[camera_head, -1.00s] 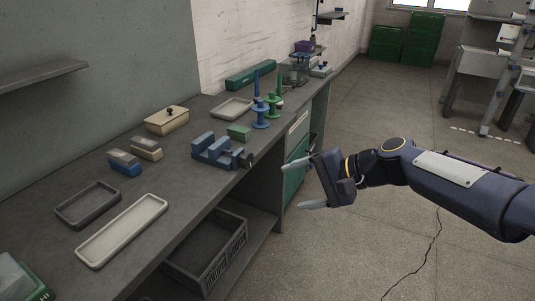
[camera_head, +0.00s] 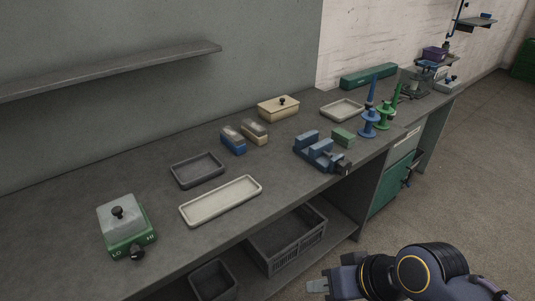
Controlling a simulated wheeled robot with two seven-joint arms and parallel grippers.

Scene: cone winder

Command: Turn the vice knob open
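The blue vice (camera_head: 318,154) sits near the front edge of the workbench, right of centre. Its dark knob (camera_head: 344,168) faces the front right side, at the bench edge. My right gripper (camera_head: 318,286) is at the bottom of the view, in front of the bench and well below and apart from the knob. One grey finger shows and the rest is cut off or hidden, so its opening is unclear. Nothing is seen in it. My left gripper is not in view.
The workbench (camera_head: 60,250) also holds a green-based box (camera_head: 128,237) with a black knob, a cream tray (camera_head: 221,201), a dark tray (camera_head: 197,170), a lidded box (camera_head: 278,109), and blue and green spindles (camera_head: 369,124) right of the vice. A dark crate (camera_head: 290,241) is below.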

